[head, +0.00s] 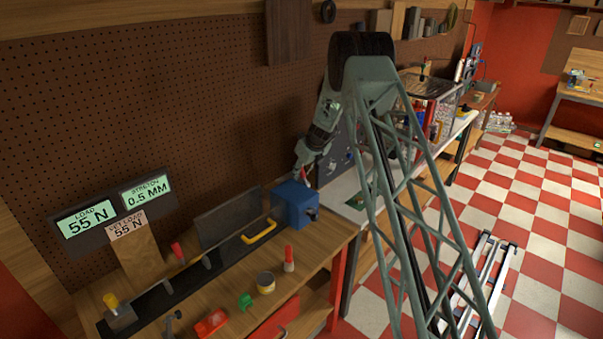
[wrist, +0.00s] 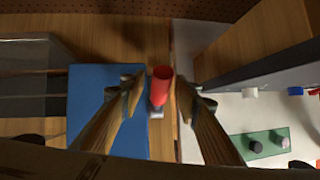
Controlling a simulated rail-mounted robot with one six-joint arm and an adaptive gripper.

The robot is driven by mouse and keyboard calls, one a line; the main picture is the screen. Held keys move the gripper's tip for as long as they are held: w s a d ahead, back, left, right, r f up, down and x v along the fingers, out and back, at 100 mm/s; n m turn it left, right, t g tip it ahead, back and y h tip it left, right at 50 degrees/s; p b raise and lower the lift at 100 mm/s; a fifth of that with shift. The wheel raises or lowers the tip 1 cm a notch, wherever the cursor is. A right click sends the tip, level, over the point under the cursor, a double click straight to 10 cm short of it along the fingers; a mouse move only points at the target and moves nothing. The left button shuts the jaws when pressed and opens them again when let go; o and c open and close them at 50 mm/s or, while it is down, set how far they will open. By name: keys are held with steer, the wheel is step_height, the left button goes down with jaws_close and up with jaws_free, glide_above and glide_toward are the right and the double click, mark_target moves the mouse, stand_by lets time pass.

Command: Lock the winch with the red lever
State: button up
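The winch is a blue box (head: 293,207) on the wooden bench, with a dark knob on its right side. Its red lever (head: 303,174) stands up at the back of the box. In the wrist view the red lever (wrist: 161,84) rises at the right edge of the blue box (wrist: 88,120). My gripper (head: 303,158) is over the lever from above. In the wrist view my gripper (wrist: 158,90) has its fingers on either side of the lever, close to the right finger and with a small gap at the left. It looks open; contact is unclear.
Displays read load 55 N (head: 87,218) and stretch 0.5 mm (head: 146,191); a label reads set load 55 N (head: 128,228). A yellow handle (head: 259,232), a red-and-white marker (head: 288,259), a tin (head: 266,283) and a green piece (head: 245,301) are nearby. A panel (head: 335,152) stands close right.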

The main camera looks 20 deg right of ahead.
steer(key=shift+r, duration=0.2)
steer(key=v, duration=1.1)
steer(key=shift+s+r, duration=0.2)
steer(key=shift+r, duration=0.15)
stand_by(0.7)
